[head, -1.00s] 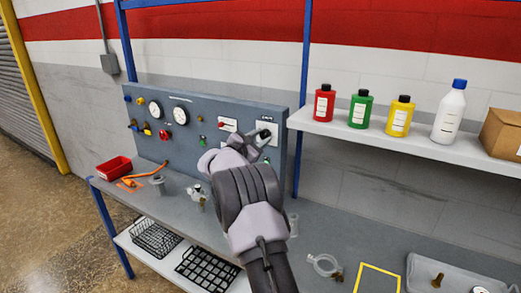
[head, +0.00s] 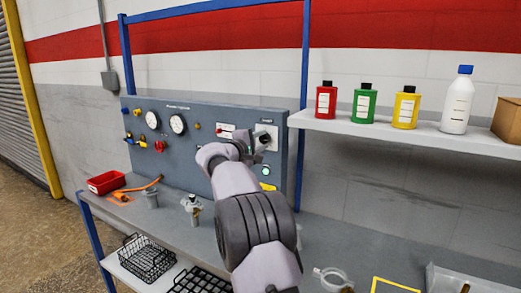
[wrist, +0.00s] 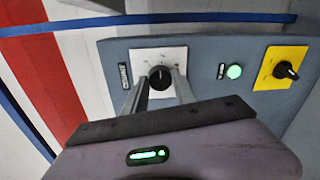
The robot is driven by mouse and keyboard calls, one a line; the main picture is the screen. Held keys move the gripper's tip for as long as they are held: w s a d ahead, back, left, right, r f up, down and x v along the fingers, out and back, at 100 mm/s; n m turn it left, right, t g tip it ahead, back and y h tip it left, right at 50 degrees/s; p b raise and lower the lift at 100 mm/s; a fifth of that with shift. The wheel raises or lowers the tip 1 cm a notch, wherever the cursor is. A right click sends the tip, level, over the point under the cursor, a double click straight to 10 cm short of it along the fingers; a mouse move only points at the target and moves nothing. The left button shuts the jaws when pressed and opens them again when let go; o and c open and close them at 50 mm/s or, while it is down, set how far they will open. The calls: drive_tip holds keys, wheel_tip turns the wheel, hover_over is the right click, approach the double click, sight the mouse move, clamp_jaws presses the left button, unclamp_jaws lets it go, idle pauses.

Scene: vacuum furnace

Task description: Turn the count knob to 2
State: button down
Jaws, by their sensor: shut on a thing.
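The count knob (wrist: 160,77) is a black round dial on a white plate (wrist: 145,56), with a small label beside it, in the wrist view. Its light pointer mark seems to face the plate's upper edge in that view; the numbers are too small to read. My gripper (wrist: 160,90) has one finger on each side of the knob and is shut on it. In the head view my gripper (head: 257,143) is at the white plate (head: 270,131) at the panel's upper right, and my arm hides part of the panel.
A lit green button (wrist: 234,72) and a yellow plate (wrist: 268,76) with a black switch (wrist: 286,70) are near the knob. Gauges (head: 178,124) and a red knob (head: 159,146) are further left. A shelf (head: 400,130) with bottles juts out at right.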

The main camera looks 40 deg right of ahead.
drive_tip(key=shift+m+b, duration=0.45)
drive_tip(key=shift+m, duration=0.25)
drive_tip(key=c, duration=1)
unclamp_jaws()
drive_tip(key=p+v, duration=0.2)
drive_tip(key=v, duration=1.5)
drive_tip(key=shift+s+a, duration=0.15)
drive_tip(key=shift+a, duration=0.05)
